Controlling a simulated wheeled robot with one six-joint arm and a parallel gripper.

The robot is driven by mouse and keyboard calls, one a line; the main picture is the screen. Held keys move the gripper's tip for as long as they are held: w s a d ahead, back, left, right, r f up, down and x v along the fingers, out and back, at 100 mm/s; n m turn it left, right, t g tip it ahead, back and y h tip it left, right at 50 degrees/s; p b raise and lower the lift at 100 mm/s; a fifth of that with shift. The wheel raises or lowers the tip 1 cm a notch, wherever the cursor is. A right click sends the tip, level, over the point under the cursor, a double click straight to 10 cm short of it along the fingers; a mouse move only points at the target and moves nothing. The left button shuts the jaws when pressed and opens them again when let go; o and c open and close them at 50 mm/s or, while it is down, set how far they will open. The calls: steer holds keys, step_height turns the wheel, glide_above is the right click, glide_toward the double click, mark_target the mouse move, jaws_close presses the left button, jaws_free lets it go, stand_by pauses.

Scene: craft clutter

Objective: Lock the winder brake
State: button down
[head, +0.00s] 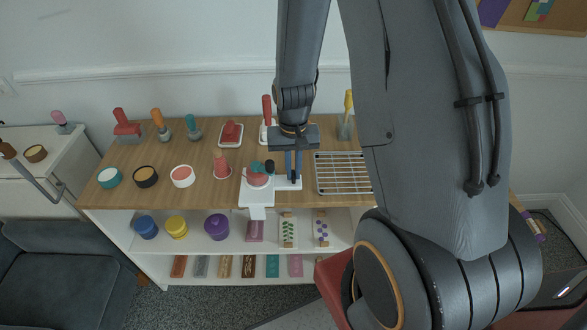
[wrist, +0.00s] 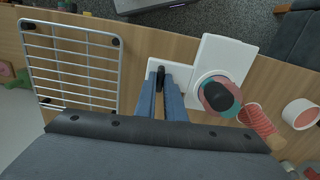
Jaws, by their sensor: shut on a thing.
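The winder is a white plate (head: 252,200) on the wooden worktop, and its plate also shows in the wrist view (wrist: 222,55). It carries a round pink and teal part (head: 257,179) with a black knob (wrist: 222,97) on it. My gripper (head: 293,179) points down over the plate's right-hand arm. In the wrist view, my gripper (wrist: 163,84) is shut on a small dark upright piece, apparently the brake lever (wrist: 160,71). The fingers hide most of this piece, so its position is hard to tell.
A wire rack (head: 342,174) lies close to the right of the winder. A pink cone (head: 221,167) stands close to its left. A red-handled tool (head: 267,110) and a white tray (head: 230,134) are behind.

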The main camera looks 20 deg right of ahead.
mark_target(293, 175)
steer(key=shift+m, duration=0.4)
steer(key=c, duration=1.8)
jaws_free()
steer(key=shift+c, duration=0.2)
steer(key=shift+r, duration=0.1)
steer(key=shift+r+b, duration=0.55)
steer(key=shift+r, duration=3.3)
steer(key=s+a+r+n, duration=0.2)
steer(key=s+r, duration=0.1)
steer(key=s, duration=0.2)
steer(key=s+a+r+n+t, duration=0.1)
steer(key=s+a+r+n, duration=0.1)
steer(key=s, duration=0.3)
steer(key=shift+a+r+n, duration=0.3)
steer(key=shift+a+r, duration=0.1)
steer(key=shift+r, duration=0.5)
